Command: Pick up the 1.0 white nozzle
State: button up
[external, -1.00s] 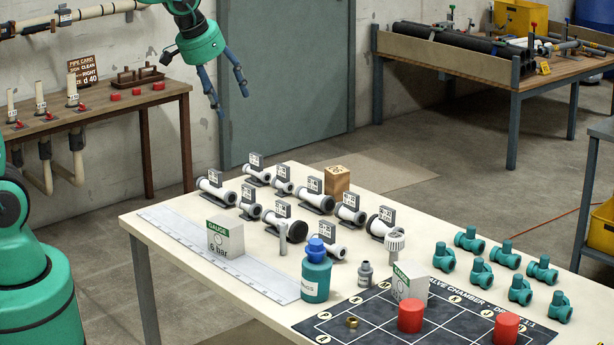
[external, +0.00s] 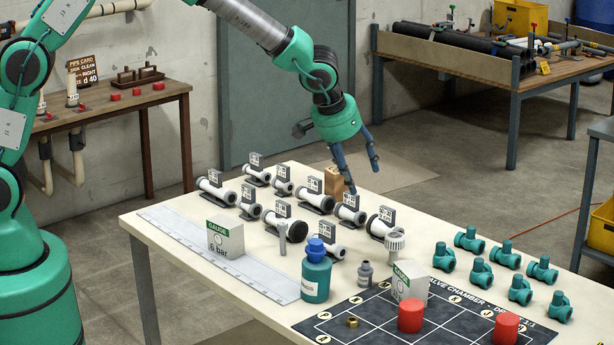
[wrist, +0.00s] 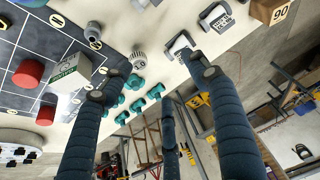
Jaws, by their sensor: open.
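My gripper (external: 363,178) is open and empty, above the far side of the table near the wooden block and the rear fittings. Its dark blue fingers (wrist: 157,76) are spread apart in the wrist view, with nothing between them.
A wooden block (external: 337,181) stands behind the fittings. A white ribbed cap (external: 395,240), teal bottle (external: 316,278), gauge blocks (external: 226,238), red cylinders (external: 410,316) and teal valves (external: 481,273) occupy the table. A white ruled strip (external: 265,283) lies along the left front.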

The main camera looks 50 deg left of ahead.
send_near(392, 237)
jog(key=shift+a+r+p, duration=0.1)
jog(key=shift+r+p, duration=0.05)
jog(key=shift+p, duration=0.2)
jog(key=shift+b+x, duration=0.6)
jog(key=shift+x, duration=3.7)
jog(key=shift+b+x, duration=0.6)
jog(key=shift+x, duration=2)
jog(key=shift+s, duration=0.2)
jog(key=shift+c, duration=0.5)
jog(key=c, duration=1.1)
